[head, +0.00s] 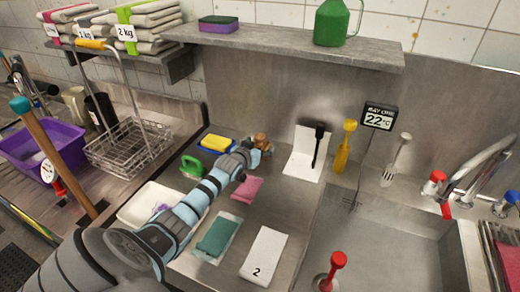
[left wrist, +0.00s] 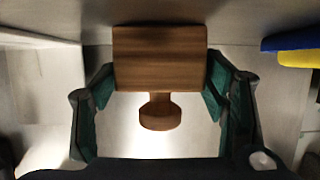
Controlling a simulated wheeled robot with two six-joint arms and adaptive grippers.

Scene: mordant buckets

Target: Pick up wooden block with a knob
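The wooden block with a knob (head: 262,142) is brown and small, at the back of the steel counter in the head view. In the left wrist view, the block (left wrist: 160,58) shows a broad grained body with a round knob (left wrist: 160,114) below it in the picture. My left gripper (head: 249,153) is at the block. Its green-padded fingers (left wrist: 160,85) lie against both side edges of the block, with no clear gap. Whether the block is clear of the counter cannot be told. My right gripper is not in view.
A blue-yellow sponge (head: 216,143) and green object (head: 191,167) lie left of the block. A pink cloth (head: 247,189), teal cloth (head: 217,236) and white cloth (head: 264,254) lie in front. A sink (head: 400,245) is at right; a shelf (head: 290,43) runs above.

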